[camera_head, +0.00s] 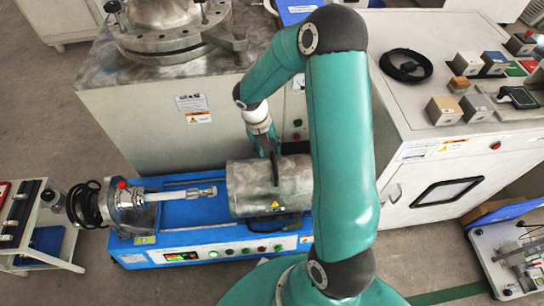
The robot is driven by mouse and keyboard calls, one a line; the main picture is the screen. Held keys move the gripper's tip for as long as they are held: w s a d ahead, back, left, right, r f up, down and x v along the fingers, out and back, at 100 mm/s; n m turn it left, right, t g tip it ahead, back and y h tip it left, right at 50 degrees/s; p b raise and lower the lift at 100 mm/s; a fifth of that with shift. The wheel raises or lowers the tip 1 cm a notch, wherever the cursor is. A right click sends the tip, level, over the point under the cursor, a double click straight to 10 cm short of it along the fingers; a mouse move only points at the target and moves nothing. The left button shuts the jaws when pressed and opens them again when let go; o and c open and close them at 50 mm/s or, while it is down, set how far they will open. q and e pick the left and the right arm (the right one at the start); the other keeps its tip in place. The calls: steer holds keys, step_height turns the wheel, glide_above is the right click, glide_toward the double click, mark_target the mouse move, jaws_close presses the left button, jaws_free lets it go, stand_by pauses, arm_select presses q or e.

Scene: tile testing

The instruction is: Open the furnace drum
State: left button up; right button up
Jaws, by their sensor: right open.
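The furnace drum (248,192) is a grey metal cylinder lying on its side on the right part of a blue bench unit (160,245). It looks closed. A white tube (178,196) with metal ends lies in line with it on the left. My right gripper (266,152) is at the top of the drum, by a dark upright part that may be its handle. It is open. Its fingertips are small and partly merged with the dark part, so I cannot tell whether they touch it. My left gripper is out of view.
My green right arm hides the area right of the drum. A large metal vessel (165,25) on a cabinet (140,125) stands behind. A white cabinet (420,185) with several sample blocks is at right. A small cart (45,225) is at left.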

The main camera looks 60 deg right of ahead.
steer(key=r, duration=0.3)
steer(key=shift+w+a+r, duration=0.3)
steer(key=shift+r, duration=0.05)
